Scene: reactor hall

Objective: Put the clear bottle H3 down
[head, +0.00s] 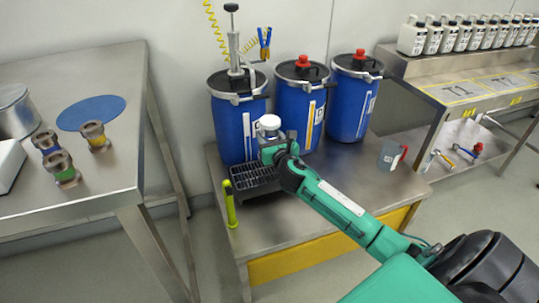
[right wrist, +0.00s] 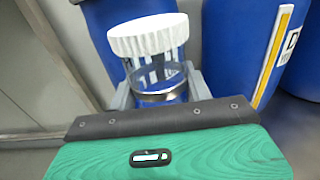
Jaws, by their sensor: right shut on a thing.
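The clear bottle H3 (head: 268,134) has a white ribbed cap and stands upright between the fingers of my right gripper (head: 272,143). In the right wrist view the clear bottle (right wrist: 152,72) shows with the gripper (right wrist: 160,94) shut around its body. In the head view it is in front of the blue drums, above the back part of a black slotted tray (head: 250,182). My gripper hides its lower part, so I cannot tell whether its base touches anything. No label can be read. My left gripper is not in view.
Blue drums (head: 238,128) stand along the back of the steel bench (head: 300,210); the left one carries a pump. A yellow-green upright object (head: 230,204) is at the tray's front left. A clear jug (head: 390,155) with a red handle stands at right. The front of the bench is mostly clear.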

